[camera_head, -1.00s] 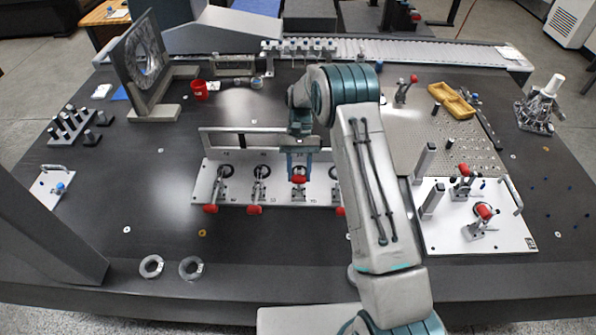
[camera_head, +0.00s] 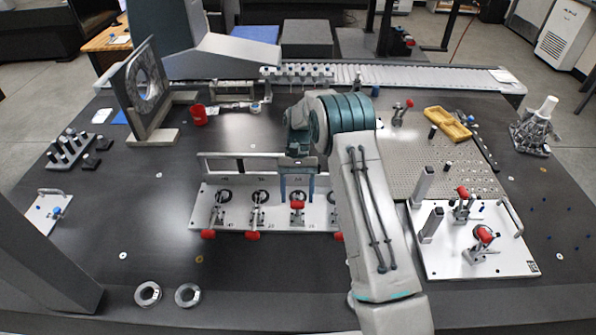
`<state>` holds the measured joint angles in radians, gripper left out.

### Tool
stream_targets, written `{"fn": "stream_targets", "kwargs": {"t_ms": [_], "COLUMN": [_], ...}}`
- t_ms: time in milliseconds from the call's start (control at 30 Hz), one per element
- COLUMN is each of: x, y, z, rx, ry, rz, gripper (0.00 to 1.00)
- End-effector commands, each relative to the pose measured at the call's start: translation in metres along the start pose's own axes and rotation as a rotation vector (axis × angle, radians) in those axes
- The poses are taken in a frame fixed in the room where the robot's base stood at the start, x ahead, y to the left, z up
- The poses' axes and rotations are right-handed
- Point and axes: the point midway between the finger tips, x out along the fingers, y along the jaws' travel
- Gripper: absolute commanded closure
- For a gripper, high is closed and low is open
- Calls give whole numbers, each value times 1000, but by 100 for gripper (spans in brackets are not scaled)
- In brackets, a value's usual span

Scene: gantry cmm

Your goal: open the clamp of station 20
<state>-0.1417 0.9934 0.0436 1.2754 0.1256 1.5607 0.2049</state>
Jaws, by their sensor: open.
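A white clamp plate (camera_head: 272,222) lies mid-table with several red-handled toggle clamps in a row. The station labels are too small to read surely, so I cannot tell which is station 20. The third clamp from the left has its red handle (camera_head: 297,205) standing higher than the others. The first handle (camera_head: 208,234), second handle (camera_head: 252,235) and fourth handle (camera_head: 338,237) lie low at the front edge. My gripper (camera_head: 297,190) points down just above and behind the third handle, fingers spread to either side. It is open; contact with the handle cannot be told.
A raised bar (camera_head: 235,158) runs along the plate's rear. My forearm covers the plate's right end. A second white fixture plate (camera_head: 460,263) with red-handled clamps and posts stands at right. Two metal rings (camera_head: 148,293) lie at front left. The table between is clear.

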Motion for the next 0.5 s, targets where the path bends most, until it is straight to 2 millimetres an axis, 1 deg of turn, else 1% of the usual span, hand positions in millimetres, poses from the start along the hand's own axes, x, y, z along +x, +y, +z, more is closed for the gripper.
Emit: {"fn": "stream_targets", "kwargs": {"t_ms": [300, 500], "x": [-51, -79], "y": [0, 1], "z": [-2, -2], "rx": [1, 1], "ry": [4, 3], "rz": [-2, -1], "gripper": [40, 40]}}
